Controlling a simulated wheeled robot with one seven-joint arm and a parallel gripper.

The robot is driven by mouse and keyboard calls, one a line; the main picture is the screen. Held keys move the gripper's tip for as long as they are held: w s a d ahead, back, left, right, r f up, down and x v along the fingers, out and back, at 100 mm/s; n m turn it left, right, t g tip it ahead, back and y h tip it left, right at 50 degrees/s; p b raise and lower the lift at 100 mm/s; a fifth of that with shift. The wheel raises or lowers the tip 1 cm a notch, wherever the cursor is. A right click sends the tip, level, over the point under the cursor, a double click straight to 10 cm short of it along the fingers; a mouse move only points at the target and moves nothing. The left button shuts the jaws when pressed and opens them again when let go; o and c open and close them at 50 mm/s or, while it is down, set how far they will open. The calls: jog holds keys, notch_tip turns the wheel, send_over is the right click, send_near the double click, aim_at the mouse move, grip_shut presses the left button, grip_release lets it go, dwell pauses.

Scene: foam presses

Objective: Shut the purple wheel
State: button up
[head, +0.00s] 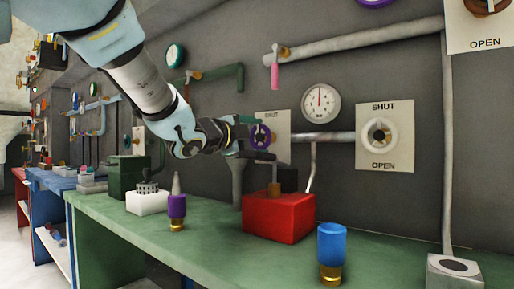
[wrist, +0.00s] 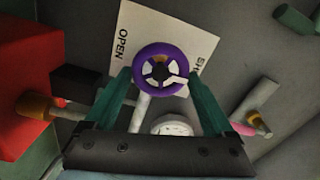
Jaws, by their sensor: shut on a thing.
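The purple wheel (head: 260,136) is mounted on a pale plate (head: 276,122) on the grey wall, at the end of a pipe. In the wrist view the wheel (wrist: 161,69) sits between the two green fingers, with its spokes and hub facing me. The plate (wrist: 185,30) there carries the words OPEN on the left and part of SHUT on the right. My gripper (head: 250,131) is at the wheel, and in the wrist view its fingers (wrist: 161,85) are shut on the rim from both sides. In the head view the gripper hides part of the wheel.
A red box (head: 278,218) stands on the green bench (head: 215,255) below the gripper. A purple bottle (head: 176,207), a blue bottle (head: 331,250) and a white block (head: 148,201) stand nearby. A white wheel (head: 379,134) and a gauge (head: 321,104) are to the right.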

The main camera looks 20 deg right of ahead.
jog(key=shift+m, duration=0.4)
jog(key=o, duration=1.1)
jog(key=shift+a, duration=0.1)
jog(key=p+v, duration=0.1)
jog(key=v, duration=0.9)
jog(key=shift+s+a, duration=0.2)
jog(key=shift+a, duration=0.1)
